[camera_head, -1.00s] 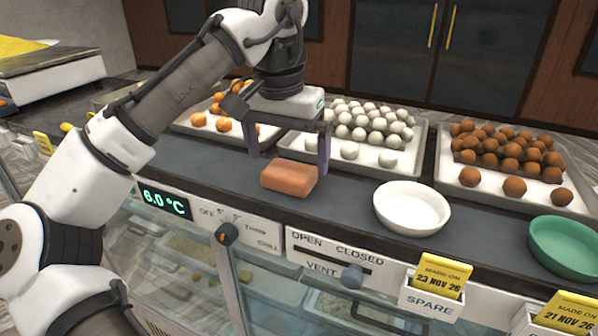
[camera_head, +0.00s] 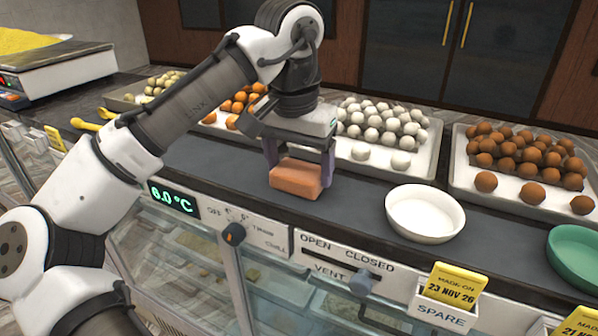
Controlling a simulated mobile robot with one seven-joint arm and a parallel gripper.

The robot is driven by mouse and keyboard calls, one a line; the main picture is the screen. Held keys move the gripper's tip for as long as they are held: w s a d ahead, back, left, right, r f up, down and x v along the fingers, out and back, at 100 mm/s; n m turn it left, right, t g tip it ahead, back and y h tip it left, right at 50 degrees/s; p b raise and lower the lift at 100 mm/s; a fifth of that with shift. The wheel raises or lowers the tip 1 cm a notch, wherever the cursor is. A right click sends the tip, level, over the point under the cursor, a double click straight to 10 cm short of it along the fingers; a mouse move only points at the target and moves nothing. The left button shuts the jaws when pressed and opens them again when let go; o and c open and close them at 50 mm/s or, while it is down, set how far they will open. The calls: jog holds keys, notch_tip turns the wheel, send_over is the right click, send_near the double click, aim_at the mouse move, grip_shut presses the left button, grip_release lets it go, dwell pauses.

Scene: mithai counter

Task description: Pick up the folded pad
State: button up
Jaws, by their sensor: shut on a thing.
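The folded pad (camera_head: 297,179) is an orange-brown block with rounded edges on the dark counter top, left of the white bowl. My gripper (camera_head: 299,168) reaches down from above with one finger at the pad's left side and one at its right side. It is shut on the pad. The pad looks level, at or just above the counter; I cannot tell whether it touches the surface.
A white bowl (camera_head: 425,212) and a green bowl (camera_head: 578,256) stand right of the pad. Trays of white balls (camera_head: 377,133), brown balls (camera_head: 520,160) and orange balls (camera_head: 238,101) line the back. A knob (camera_head: 233,233) and a yellow date card (camera_head: 453,285) are along the front.

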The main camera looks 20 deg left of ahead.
aim_at(298, 170)
notch_tip(298, 170, up, 10)
jog(key=shift+b, duration=0.45)
jog(key=o, duration=0.5)
jog(key=shift+c, duration=0.2)
jog(key=c, duration=0.4)
jog(key=shift+o, duration=0.2)
jog(key=shift+s, duration=0.1)
